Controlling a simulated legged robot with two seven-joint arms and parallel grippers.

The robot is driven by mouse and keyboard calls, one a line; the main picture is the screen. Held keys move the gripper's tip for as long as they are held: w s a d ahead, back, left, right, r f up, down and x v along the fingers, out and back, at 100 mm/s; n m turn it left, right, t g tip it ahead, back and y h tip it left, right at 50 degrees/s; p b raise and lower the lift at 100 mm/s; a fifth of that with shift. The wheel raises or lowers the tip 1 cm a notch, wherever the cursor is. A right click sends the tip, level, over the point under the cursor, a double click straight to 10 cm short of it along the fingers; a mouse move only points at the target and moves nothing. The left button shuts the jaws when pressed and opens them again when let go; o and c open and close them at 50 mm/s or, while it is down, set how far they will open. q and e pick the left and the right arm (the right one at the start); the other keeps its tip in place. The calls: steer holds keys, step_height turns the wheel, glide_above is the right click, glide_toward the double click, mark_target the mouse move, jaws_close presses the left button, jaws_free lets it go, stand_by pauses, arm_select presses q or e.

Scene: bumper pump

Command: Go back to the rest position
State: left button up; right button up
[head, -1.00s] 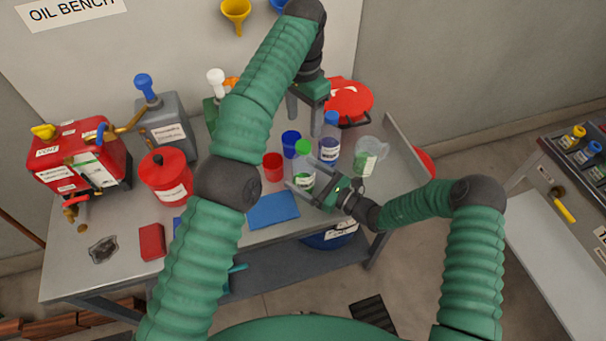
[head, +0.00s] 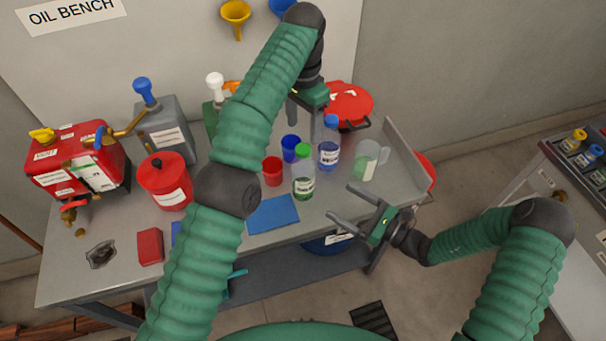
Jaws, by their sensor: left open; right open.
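My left gripper (head: 304,118) is open above the back right part of the bench, pointing down, with its fingers beside the blue-capped bottle (head: 329,145). My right gripper (head: 345,203) is open and empty at the bench's front edge, right of the green-capped bottle (head: 304,172) and apart from it. The green-capped bottle stands upright beside a red cup (head: 272,171) and a blue cup (head: 290,148). My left arm crosses the middle of the bench and hides part of it.
The metal bench (head: 109,215) holds a red tank (head: 72,165), a grey can (head: 168,128), a red lidded can (head: 165,182), a blue cloth (head: 273,214) and a clear jug (head: 367,161). A second bench (head: 581,270) stands at the right. Floor shows between them.

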arm_select(q)
steer(key=shift+a+f+n+t, duration=0.3)
steer(key=shift+a+f, duration=0.3)
steer(key=shift+a, duration=0.1)
arm_select(e)
steer(key=s+a+f+n+g+h, duration=0.1)
steer(key=s+n+g+h, duration=0.2)
steer(key=s+n+g, duration=0.4)
steer(key=s+a+n+g+h, duration=0.25)
steer(key=s+n+g, duration=0.35)
steer(key=s, duration=0.4)
arm_select(q)
steer(key=s+a+f+n+t, duration=0.1)
steer(key=s+a+f+n, duration=0.3)
steer(key=s+a+f, duration=0.3)
steer(key=s+a+f+n+t, duration=0.1)
steer(key=s+a+f+n, duration=0.3)
steer(key=s, duration=1.4)
steer(key=a+f, duration=0.3)
steer(key=a, duration=0.4)
steer(key=shift+s+a+n, duration=0.15)
steer(key=shift+a+n, duration=0.15)
steer(key=shift+n, duration=0.1)
arm_select(e)
steer(key=d+r+n+t+h, duration=0.5)
steer(key=d+n+h, duration=0.4)
steer(key=d+n, duration=0.2)
steer(key=shift+w+d+r+n, duration=0.25)
steer(key=shift+r+n, duration=0.35)
steer(key=shift+r, duration=0.3)
